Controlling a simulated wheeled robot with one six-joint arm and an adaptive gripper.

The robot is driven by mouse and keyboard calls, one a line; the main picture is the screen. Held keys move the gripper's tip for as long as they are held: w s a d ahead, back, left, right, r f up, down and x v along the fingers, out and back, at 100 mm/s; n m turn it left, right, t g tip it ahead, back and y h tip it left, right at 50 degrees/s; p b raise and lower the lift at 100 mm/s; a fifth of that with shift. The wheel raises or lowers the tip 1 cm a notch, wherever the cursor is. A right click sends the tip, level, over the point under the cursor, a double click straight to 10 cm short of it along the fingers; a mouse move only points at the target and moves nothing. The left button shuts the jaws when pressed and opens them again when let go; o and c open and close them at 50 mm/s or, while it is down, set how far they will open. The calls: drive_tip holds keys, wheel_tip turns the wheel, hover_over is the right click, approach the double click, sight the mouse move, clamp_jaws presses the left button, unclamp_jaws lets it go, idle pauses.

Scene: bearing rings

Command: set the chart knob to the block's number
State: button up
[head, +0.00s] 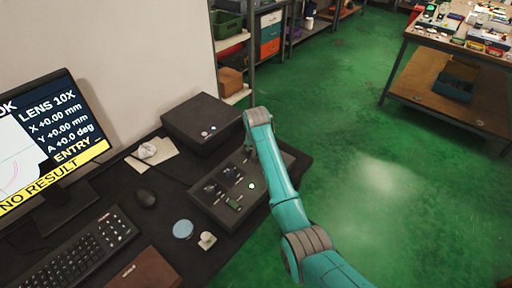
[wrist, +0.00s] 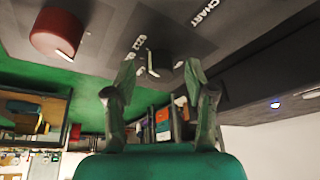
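In the wrist view a dark round knob with a pale pointer line (wrist: 155,64) sits on a grey panel (wrist: 100,60). White lettering reading CHART (wrist: 205,12) is on the panel; other lettering beside the knob is only partly readable. My gripper (wrist: 160,80) is open, with its two green-grey fingers on either side of the knob; I cannot tell whether they touch it. In the head view my arm covers part of the control box (head: 212,211), and the gripper is hidden. No block number is readable.
A red knob (wrist: 55,35) is near the CHART knob. The monitor (head: 50,130) reads LENS 10X, zero values, ENTRY and NO RESULT.

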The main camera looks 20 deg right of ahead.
drive_tip(key=shift+r, duration=0.1)
drive_tip(key=v, duration=1.1)
drive_tip(key=shift+s+r, duration=0.2)
drive_tip(key=shift+r, duration=0.15)
